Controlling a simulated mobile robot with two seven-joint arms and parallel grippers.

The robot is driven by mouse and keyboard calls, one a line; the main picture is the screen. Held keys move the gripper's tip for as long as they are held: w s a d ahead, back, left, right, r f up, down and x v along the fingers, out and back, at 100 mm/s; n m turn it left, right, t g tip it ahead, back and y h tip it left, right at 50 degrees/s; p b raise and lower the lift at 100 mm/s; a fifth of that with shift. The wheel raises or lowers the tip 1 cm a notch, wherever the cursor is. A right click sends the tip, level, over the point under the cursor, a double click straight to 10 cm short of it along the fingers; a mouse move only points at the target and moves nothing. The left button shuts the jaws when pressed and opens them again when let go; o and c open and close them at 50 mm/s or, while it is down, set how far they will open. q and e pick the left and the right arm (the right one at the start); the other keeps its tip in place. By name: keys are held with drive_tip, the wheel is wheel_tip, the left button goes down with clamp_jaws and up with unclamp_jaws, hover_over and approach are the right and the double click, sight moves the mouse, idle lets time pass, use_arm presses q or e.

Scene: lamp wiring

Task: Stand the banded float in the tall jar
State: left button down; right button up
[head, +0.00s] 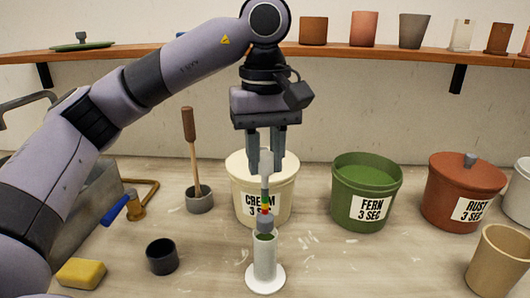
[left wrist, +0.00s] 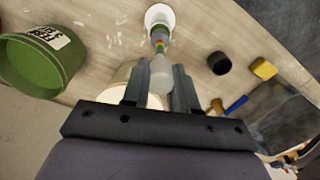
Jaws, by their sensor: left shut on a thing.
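The banded float (head: 265,205) hangs upright from my left gripper (head: 266,158), with a pale stem, green, yellow and red bands and a grey lower end. The gripper is shut on its upper part. The tall jar (head: 265,262) is a pale cylinder on a round white base, with green inside its mouth. The float's grey end is at the jar's mouth in the head view; I cannot tell whether it is just above or slightly inside. In the left wrist view the float (left wrist: 160,72) lines up with the jar (left wrist: 158,20). My right gripper is out of view.
Behind the jar stand the cream pot (head: 251,207), green fern pot (head: 348,205) and rust pot (head: 448,200). A small dark cup (head: 162,257), yellow sponge (head: 82,273) and grey mortar (head: 199,202) are left. A tan cup (head: 497,262) stands right.

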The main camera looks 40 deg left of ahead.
sight(265, 215)
use_arm(q)
drive_tip(key=shift+f+b, duration=2.15)
drive_tip(key=shift+f, duration=1.05)
drive_tip(key=shift+f+b, duration=0.3)
drive_tip(key=shift+f, duration=0.35)
drive_tip(key=c, duration=0.8)
unclamp_jaws()
drive_tip(key=shift+r, duration=0.1)
drive_tip(key=shift+r+p, duration=1.1)
drive_tip(key=shift+r, duration=2.45)
